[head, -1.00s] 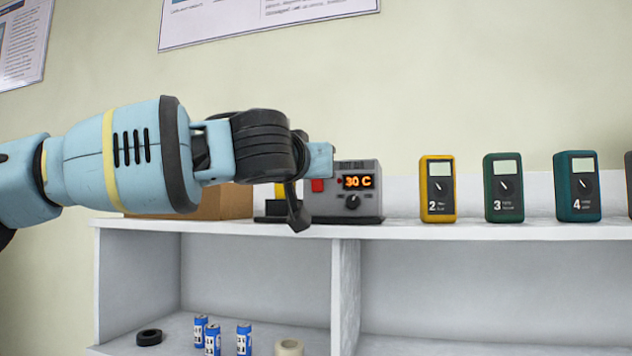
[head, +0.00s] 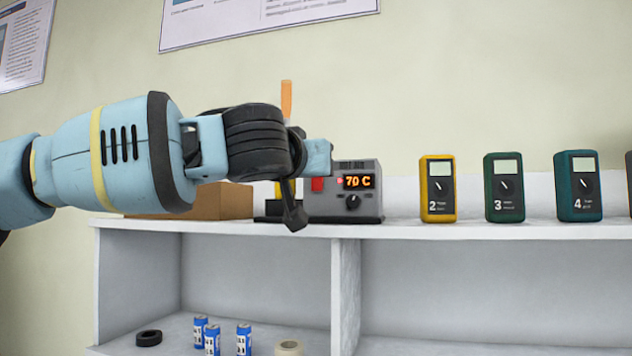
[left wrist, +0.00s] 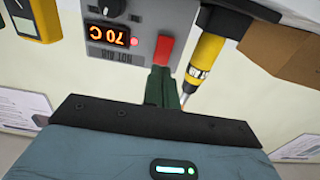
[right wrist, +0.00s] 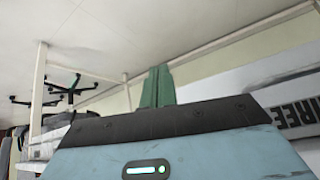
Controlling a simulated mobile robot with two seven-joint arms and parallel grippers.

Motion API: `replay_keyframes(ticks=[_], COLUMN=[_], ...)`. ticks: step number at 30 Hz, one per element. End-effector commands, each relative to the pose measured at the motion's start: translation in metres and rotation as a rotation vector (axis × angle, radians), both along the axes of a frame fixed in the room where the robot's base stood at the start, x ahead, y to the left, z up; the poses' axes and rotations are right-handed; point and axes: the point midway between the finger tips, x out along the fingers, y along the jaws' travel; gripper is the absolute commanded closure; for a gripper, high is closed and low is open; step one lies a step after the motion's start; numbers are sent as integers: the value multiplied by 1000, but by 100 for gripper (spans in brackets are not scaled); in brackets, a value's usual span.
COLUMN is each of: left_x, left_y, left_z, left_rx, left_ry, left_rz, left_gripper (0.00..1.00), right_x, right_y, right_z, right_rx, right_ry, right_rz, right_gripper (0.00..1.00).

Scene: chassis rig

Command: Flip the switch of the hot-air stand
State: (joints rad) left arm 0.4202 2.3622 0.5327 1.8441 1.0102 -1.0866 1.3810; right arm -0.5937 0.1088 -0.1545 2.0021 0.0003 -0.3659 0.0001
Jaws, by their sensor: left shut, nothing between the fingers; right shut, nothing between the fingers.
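The hot-air stand (head: 368,200) is a grey box on the shelf top with a lit orange display reading 70 C, a black knob and a red switch (head: 318,184). In the left wrist view the red switch (left wrist: 165,50) is at the box's edge. A yellow hot-air tool (left wrist: 207,52) stands beside it. My left gripper (left wrist: 162,74) is shut and empty, its dark green fingertips at or very near the switch; I cannot tell if they touch. In the head view its fingers are hidden. My right gripper (right wrist: 157,76) is shut and empty, away from the stand.
Yellow (head: 437,188), green (head: 503,187) and teal (head: 578,186) meters stand to the right on the shelf top. A cardboard box (head: 225,201) is behind my left arm.

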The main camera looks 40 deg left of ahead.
Motion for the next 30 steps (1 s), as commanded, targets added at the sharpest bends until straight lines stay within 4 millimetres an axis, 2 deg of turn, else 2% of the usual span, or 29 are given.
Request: replay_keyframes(ticks=[18,30], left_x=[-46,-51], left_y=[-25,-28], left_z=[0,-1], left_rx=[-1,-1], left_ry=[0,0], left_rz=[0,1], left_gripper=[100,100], right_x=[-4,-7], right_y=[0,0], right_z=[-3,-3], right_rx=[0,0], right_ry=[8,14], right_rz=[0,0], right_gripper=[100,100])
